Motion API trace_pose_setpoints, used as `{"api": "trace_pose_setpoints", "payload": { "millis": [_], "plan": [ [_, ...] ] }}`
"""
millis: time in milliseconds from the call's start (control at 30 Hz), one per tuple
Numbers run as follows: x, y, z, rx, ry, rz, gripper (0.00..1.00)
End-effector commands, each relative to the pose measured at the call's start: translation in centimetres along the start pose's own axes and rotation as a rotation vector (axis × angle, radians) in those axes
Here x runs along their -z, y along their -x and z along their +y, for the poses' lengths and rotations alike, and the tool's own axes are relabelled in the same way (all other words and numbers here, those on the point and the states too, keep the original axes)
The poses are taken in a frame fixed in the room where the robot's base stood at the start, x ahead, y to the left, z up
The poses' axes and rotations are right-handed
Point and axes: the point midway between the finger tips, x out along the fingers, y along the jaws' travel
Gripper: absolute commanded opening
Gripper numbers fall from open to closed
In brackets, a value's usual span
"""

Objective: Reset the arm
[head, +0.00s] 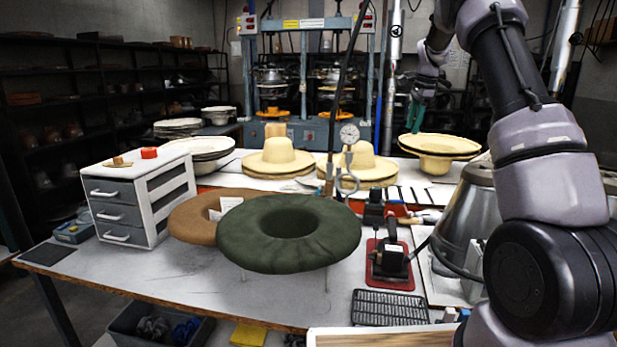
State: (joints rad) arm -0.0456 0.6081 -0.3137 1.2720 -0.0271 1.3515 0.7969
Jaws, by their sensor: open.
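My arm rises along the right side of the head view, bends at the top and reaches away from me. My arm hides part of the right side of the table.
A dark green ring cushion (289,232) and a brown one (190,222) stand on the table (190,285). A drawer unit (138,196) is at left, straw hats (278,155) behind. A metal cone (467,215) stands close to my arm. The blue press (312,125) is at the back.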

Motion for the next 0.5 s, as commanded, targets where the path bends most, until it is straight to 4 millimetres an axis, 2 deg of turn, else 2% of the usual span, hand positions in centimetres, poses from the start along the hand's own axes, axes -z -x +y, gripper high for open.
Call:
{"api": "trace_pose_setpoints", "payload": {
  "millis": [33, 200, 367, 500],
  "plan": [
    [-0.7, 2.6, 1.3, 0.027, 0.039, -0.012, 0.53],
    [-3.2, 8.8, 6.2, 0.104, 0.198, -0.035, 0.53],
    [-5.8, 13.4, 11.8, 0.175, 0.359, -0.037, 0.53],
    [-8.2, 16.4, 17.4, 0.236, 0.510, -0.022, 0.53]
  ]
}}
